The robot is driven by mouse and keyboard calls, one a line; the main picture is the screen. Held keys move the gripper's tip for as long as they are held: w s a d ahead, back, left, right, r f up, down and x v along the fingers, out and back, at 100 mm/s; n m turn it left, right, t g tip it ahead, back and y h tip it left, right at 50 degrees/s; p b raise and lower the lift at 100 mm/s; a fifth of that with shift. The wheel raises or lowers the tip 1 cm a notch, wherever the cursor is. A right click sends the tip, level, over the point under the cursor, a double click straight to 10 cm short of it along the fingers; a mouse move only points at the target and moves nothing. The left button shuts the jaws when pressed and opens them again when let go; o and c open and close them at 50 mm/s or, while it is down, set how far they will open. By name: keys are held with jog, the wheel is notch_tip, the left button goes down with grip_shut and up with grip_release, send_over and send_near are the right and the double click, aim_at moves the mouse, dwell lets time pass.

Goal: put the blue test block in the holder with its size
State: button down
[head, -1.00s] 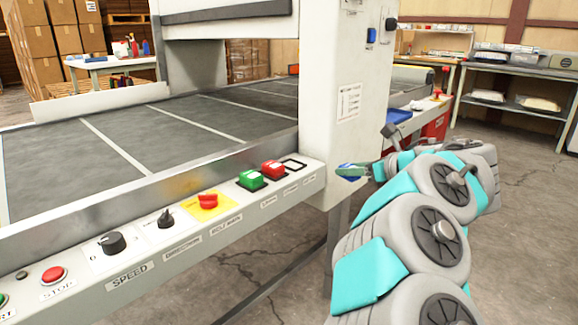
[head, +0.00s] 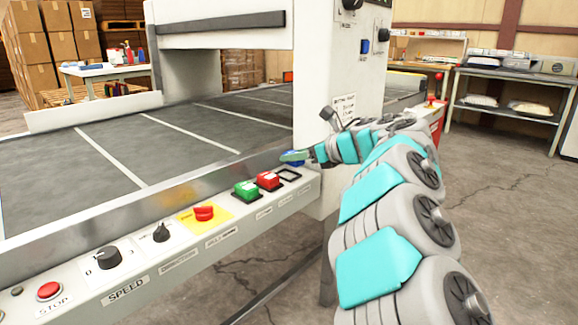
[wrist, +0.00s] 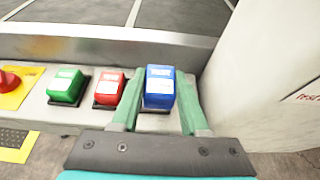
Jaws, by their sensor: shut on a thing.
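The blue test block (wrist: 159,87) is held upright between the two green fingers of my gripper (wrist: 160,100) in the wrist view. In the head view the blue block (head: 293,163) shows partly, under my gripper (head: 292,156). It is over or just behind the empty black-framed holder (head: 289,174) at the right end of the ledge; whether it touches the ledge I cannot tell. The green block (head: 246,188) and the red block (head: 268,179) sit in their holders to the left. In the wrist view the block hides most of the right holder.
A white machine column (head: 338,120) stands close to the right of my gripper. The metal rail (head: 150,205) of the conveyor runs behind the ledge. A red switch on a yellow plate (head: 205,214) and the knobs are farther left.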

aim_at(289, 177)
jog(key=shift+w+a+f, duration=0.15)
jog(key=shift+w+a, duration=0.3)
jog(key=shift+a, duration=0.4)
jog(key=shift+w+f, duration=0.1)
notch_tip(289, 177, down, 3)
jog(key=shift+f, duration=0.2)
jog(key=shift+r, duration=0.1)
